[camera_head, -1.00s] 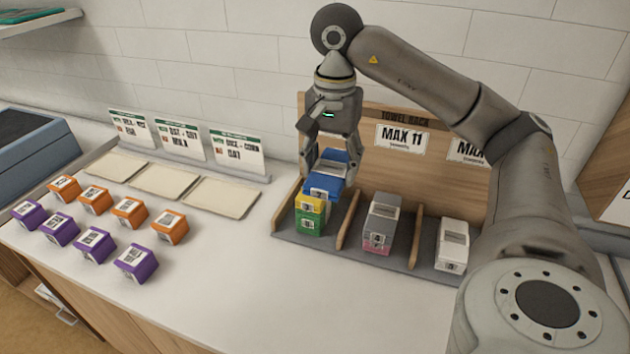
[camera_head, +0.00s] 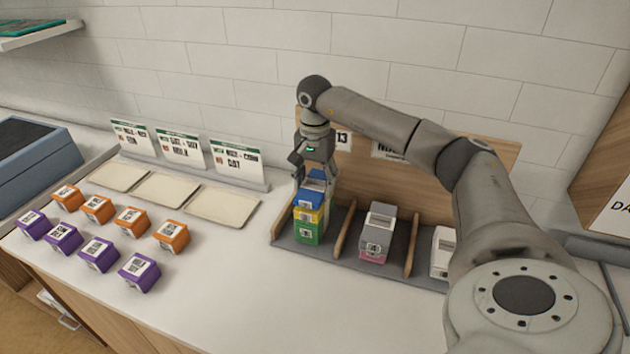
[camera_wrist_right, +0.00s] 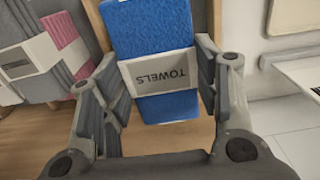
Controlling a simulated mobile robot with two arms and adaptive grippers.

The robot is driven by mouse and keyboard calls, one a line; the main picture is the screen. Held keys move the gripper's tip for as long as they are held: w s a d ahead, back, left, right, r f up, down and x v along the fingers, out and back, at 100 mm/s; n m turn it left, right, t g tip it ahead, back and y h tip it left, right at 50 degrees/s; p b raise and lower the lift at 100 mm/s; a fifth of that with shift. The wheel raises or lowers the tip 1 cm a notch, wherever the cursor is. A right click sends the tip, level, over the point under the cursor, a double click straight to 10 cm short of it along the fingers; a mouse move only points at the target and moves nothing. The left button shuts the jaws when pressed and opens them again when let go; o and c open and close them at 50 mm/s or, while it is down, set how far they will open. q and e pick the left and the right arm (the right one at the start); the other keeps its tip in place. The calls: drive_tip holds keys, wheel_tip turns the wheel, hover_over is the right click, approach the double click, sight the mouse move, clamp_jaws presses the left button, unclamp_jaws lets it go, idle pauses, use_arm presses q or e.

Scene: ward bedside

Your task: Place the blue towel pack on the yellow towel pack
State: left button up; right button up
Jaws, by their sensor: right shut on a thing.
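The blue towel pack (camera_head: 308,199) is in the left bay of the rack, right above the yellow towel pack (camera_head: 311,215), with no gap visible between them. The yellow pack lies on a green pack (camera_head: 308,234). My right gripper (camera_head: 313,180) points down and is shut on the blue pack. In the right wrist view the blue pack (camera_wrist_right: 155,35), with its white "TOWELS" band, sits between both fingers (camera_wrist_right: 160,85). The far part of the blue pack is partly hidden by the gripper. My left gripper is not in view.
Wooden dividers (camera_head: 344,230) separate the rack's bays. A grey pack (camera_head: 379,220) lies on a pink one in the middle bay; a white pack (camera_head: 441,252) is on the right. Orange boxes (camera_head: 131,221), purple boxes (camera_head: 139,271) and flat trays (camera_head: 222,207) occupy the counter's left.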

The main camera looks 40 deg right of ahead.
drive_tip(key=shift+f, duration=0.65)
drive_tip(key=shift+f, duration=0.25)
drive_tip(key=o, duration=1)
drive_tip(key=shift+r, duration=0.1)
